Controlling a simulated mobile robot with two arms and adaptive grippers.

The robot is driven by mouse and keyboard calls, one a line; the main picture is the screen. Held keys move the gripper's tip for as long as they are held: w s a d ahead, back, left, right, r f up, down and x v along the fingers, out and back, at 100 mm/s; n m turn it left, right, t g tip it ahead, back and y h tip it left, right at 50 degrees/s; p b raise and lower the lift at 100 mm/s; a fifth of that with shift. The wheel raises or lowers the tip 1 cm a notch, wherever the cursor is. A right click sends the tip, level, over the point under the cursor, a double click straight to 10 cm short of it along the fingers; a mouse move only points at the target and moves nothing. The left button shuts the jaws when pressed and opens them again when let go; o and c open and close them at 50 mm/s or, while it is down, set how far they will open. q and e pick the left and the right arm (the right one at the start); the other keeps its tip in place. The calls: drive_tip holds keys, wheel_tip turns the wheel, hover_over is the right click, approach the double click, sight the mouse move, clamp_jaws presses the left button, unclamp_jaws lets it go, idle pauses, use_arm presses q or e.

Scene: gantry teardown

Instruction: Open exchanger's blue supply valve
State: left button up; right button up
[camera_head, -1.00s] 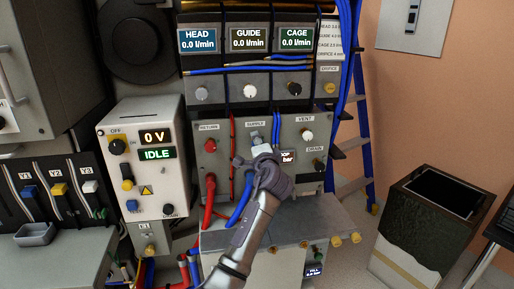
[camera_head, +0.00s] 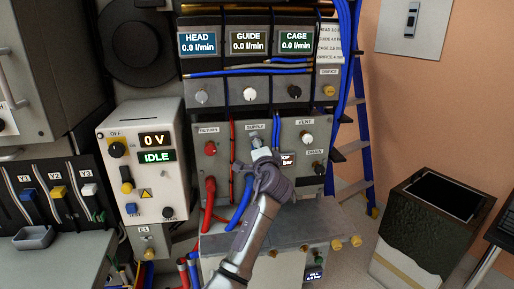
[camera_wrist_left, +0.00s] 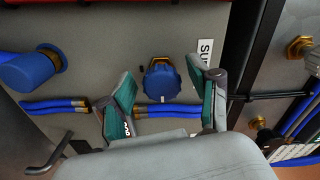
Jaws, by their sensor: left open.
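The blue supply valve knob (camera_wrist_left: 161,82) shows in the left wrist view, mounted on a grey panel beside a white label that starts "SU". My left gripper (camera_wrist_left: 165,98) is open, with one green-padded finger on each side of the knob and visible gaps to it. I cannot tell how near the fingertips are to the panel in depth. In the head view my left gripper (camera_head: 262,165) is in front of the panel (camera_head: 222,165), just below the SUPPLY label, and hides part of the valve area. My right gripper is not in view.
A red RETURN hose (camera_head: 210,190) stands left of my gripper. The white VENT knob (camera_head: 306,137) and black DRAIN knob (camera_head: 319,168) are to the right. A thick blue hose fitting (camera_wrist_left: 30,72) and thin blue hoses (camera_wrist_left: 168,111) lie close to the knob. A metal ledge (camera_head: 300,222) is below.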

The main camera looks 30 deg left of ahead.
use_arm(q)
drive_tip(key=v, duration=1.2)
